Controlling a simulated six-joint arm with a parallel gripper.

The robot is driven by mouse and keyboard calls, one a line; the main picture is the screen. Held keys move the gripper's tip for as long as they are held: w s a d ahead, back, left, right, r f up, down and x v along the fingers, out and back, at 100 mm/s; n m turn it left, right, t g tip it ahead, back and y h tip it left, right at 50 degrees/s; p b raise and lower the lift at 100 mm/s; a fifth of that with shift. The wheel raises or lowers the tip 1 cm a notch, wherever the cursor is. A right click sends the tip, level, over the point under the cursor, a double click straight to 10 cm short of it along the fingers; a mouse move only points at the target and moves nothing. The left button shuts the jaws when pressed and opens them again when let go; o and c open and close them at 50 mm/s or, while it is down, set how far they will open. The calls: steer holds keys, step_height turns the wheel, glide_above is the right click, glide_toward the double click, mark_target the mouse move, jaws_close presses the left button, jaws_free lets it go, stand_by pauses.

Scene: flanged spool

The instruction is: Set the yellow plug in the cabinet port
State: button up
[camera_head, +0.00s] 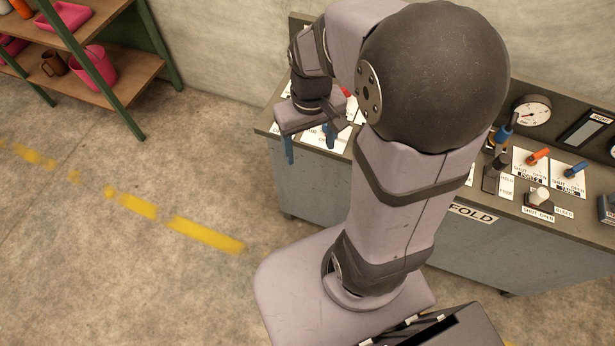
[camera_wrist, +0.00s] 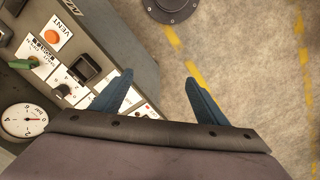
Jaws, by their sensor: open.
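The cabinet (camera_head: 500,243) is a grey-blue bench with a dark top and panels of labelled valves and gauges; it stands against the wall. My gripper (camera_head: 308,143) is open and empty, its two blue fingers pointing down at the cabinet's left front corner. In the wrist view my gripper (camera_wrist: 158,77) shows its fingers spread apart, with the cabinet edge and floor between and beyond them. The cabinet (camera_wrist: 130,55) fills the left of that view. I see no yellow plug in either view. I cannot tell which fitting is the port; my arm hides much of the cabinet top.
A wooden shelf (camera_head: 116,77) with pink containers and a brown mug stands at the upper left. A white gauge (camera_head: 531,113), orange-handled valve (camera_head: 538,155) and blue-handled valve (camera_head: 576,169) rise from the cabinet's right part. The floor (camera_head: 120,270) left of the cabinet is clear, with yellow marks.

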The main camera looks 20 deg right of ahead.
steer(key=s+a+f, duration=0.2)
steer(key=s+a, duration=0.1)
steer(key=s, duration=0.3)
steer(key=shift+s+a, duration=0.2)
steer(key=shift+s, duration=0.05)
stand_by(0.3)
step_height(320, 180, down, 41)
steer(key=b, duration=4)
steer(key=shift+b, duration=0.35)
steer(key=shift+r, duration=0.15)
